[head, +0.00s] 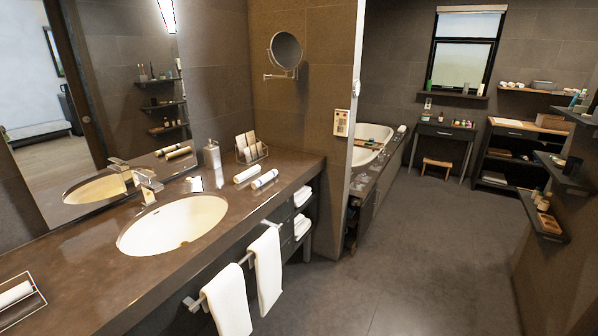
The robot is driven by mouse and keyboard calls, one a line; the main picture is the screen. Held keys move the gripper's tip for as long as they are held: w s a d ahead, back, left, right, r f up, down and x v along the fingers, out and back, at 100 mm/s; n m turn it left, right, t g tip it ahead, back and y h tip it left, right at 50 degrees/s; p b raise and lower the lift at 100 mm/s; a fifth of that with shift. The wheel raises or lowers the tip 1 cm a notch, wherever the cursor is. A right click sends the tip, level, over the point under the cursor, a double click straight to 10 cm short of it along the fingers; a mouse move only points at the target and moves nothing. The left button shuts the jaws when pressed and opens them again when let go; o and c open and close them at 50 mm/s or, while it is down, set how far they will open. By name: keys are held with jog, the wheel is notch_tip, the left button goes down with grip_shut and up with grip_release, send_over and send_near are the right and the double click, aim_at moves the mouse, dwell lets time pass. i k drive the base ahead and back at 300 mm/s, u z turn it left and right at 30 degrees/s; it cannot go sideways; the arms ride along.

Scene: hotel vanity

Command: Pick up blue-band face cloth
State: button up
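A white rolled face cloth with a blue band (265,179) lies on the dark vanity counter (215,232), right of the sink and close to the counter's front edge. A second white rolled cloth (247,173) lies just behind it, roughly parallel; its band is too small to make out clearly. My gripper is not in view, so I cannot tell its state or where it is relative to the cloth.
The oval sink (172,224) and its faucet (147,185) are left of the cloths. A soap dispenser (212,153) and a rack (251,148) stand behind. White towels (268,268) hang on a front rail. A wall post (352,130) stands right. The floor (420,255) is open.

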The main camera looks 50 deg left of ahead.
aim_at(257, 184)
jog(key=u, duration=0.5)
jog(key=i, duration=1.7)
jog(key=u, duration=2.05)
jog(key=i, duration=1.05)
jog(key=u, duration=1.4)
jog(key=i, duration=0.95)
jog(key=u, duration=0.25)
